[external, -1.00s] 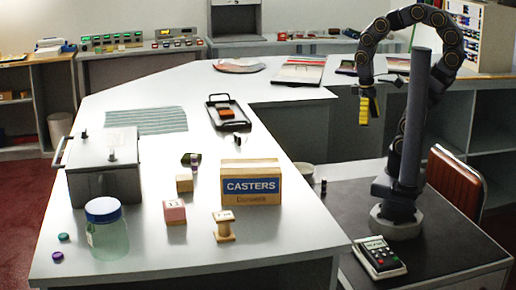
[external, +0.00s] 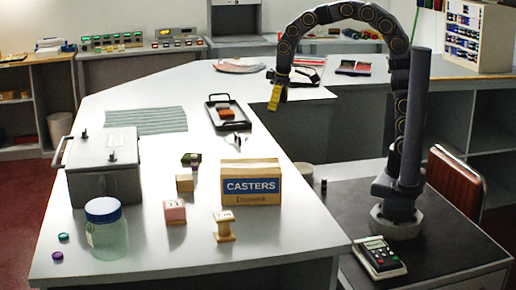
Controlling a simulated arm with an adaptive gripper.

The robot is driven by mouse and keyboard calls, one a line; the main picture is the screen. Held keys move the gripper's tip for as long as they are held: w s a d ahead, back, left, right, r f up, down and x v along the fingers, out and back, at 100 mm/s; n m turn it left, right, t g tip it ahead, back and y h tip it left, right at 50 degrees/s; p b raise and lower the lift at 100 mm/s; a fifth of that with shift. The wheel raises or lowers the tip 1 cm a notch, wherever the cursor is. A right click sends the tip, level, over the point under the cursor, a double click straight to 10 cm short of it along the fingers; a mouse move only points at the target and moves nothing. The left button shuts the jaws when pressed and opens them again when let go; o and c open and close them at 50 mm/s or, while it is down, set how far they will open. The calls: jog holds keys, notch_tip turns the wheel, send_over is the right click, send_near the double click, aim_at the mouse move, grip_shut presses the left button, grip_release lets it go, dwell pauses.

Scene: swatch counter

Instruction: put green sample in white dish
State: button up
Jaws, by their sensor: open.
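A small dark green block (external: 188,158), which looks like the green sample, lies on the white counter beside a purple piece (external: 196,166). A pale round dish (external: 305,173), seemingly the white dish, is partly hidden behind the cardboard box, near the counter's right edge. My gripper (external: 276,98), with yellow fingers, is open and empty. It hangs in the air toward the far right side of the counter, well apart from the block and the dish.
A CASTERS box (external: 250,186) stands right of the green block. A black tray (external: 215,122) holds a reddish block.

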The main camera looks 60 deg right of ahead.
jog(key=w+a+f+n+t, duration=0.1)
jog(key=w+a+f, duration=0.2)
jog(key=w+a, duration=0.35)
jog(key=n+t+y, duration=0.1)
send_over(199, 156)
jog(key=s, duration=0.1)
notch_tip(199, 156, down, 4)
jog(key=shift+d+f, duration=0.1)
jog(key=shift+d, duration=0.05)
jog(key=shift+w+a+f+n, duration=0.15)
jog(key=shift+w+f, duration=0.05)
jog(key=shift+f, duration=0.35)
jog(key=shift+w+a+f+n, duration=0.1)
jog(key=shift+w+f+n, duration=0.1)
jog(key=shift+f, duration=0.3)
jog(key=x, duration=0.5)
jog(key=shift+s+f, duration=0.15)
jog(key=shift+f, duration=0.2)
jog(key=shift+t+y, duration=0.3)
jog(key=c, duration=0.8)
jog(key=shift+o, duration=0.2)
jog(key=shift+r, duration=0.1)
